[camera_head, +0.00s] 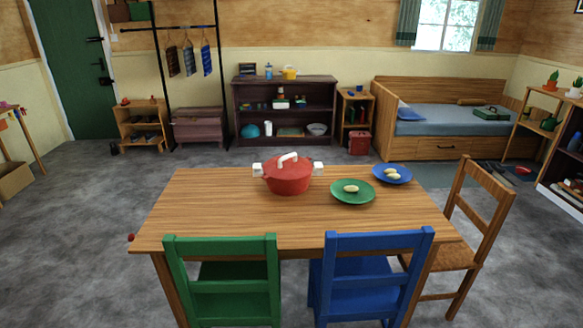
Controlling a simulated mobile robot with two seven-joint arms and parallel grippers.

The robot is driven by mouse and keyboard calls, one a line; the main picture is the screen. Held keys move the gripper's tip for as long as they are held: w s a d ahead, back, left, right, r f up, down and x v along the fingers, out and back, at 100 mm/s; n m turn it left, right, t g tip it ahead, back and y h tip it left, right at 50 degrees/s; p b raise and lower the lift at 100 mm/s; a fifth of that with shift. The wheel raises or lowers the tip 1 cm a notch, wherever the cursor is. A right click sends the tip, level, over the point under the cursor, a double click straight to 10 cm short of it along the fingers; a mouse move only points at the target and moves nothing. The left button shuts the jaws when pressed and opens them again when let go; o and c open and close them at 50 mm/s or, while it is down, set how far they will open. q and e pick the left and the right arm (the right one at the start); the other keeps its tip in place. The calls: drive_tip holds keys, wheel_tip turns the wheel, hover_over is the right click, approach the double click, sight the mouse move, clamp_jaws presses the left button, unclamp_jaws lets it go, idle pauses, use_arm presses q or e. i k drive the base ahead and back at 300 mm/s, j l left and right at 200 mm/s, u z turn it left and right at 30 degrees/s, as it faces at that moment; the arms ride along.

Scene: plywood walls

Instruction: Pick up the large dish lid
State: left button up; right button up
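A red lidded pot stands on the wooden table. Its large red dish lid (287,164) has a white arched handle and sits on the red pot body (287,184). The pot has a white side handle at its left and another at its right. Neither of my grippers shows in the head view.
The wooden table (225,215) also holds a green plate (340,197) and a blue plate (404,176), each with pale food. A green chair (222,249), a blue chair (372,247) and a wooden chair (478,215) stand around it. Grey floor (80,230) is clear at left.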

sight(290, 166)
drive_tip(key=u, duration=1.95)
drive_tip(key=i+l+u, duration=0.1)
drive_tip(key=i+u, duration=0.25)
drive_tip(key=i, duration=1.3)
drive_tip(key=i+j+z, duration=0.1)
drive_tip(key=i, duration=0.6)
drive_tip(key=i+z, duration=1.5)
drive_tip(key=i+j+z, duration=0.1)
drive_tip(key=i+z, duration=0.35)
drive_tip(key=i, duration=0.2)
drive_tip(key=i+z, duration=0.2)
drive_tip(key=i, duration=1.2)
